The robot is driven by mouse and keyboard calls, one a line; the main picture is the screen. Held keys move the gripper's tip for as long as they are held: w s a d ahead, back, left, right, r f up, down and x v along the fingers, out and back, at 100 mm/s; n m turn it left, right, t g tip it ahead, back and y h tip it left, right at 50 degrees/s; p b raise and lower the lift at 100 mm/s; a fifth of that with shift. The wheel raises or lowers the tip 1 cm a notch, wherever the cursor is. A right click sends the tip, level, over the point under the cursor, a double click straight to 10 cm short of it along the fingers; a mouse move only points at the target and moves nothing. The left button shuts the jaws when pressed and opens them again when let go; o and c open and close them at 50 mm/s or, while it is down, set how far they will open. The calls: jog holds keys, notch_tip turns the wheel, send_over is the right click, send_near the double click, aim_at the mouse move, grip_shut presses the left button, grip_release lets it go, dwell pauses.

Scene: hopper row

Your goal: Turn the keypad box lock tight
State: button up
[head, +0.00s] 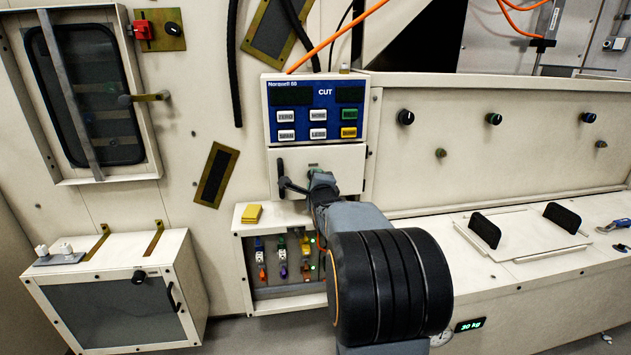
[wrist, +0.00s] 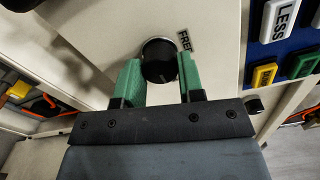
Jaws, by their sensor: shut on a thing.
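The keypad box (head: 268,135) has a blue keypad with a "CUT" label and several buttons. Below the keypad is a plain cream front panel (head: 345,158). The lock (wrist: 159,60) is a round black knob on a cream face in the wrist view, beside a partly covered label that seems to read "FREE". My gripper (head: 320,178) reaches the panel and hides the lock in the head view. In the wrist view, the green fingers of my gripper (wrist: 158,78) stand on either side of the knob, shut on it.
A black lever handle (head: 284,180) is close to the left of my gripper. Below is an open bay (head: 284,265) with coloured connectors, and a yellow block (head: 251,214) lies on its top. A cream ledge with black-handled plates (head: 484,230) extends right. An orange cable (head: 335,36) runs above.

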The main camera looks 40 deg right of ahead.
jog(key=o, duration=0.9)
jog(key=shift+p+v, duration=0.95)
jog(key=shift+v, duration=5.95)
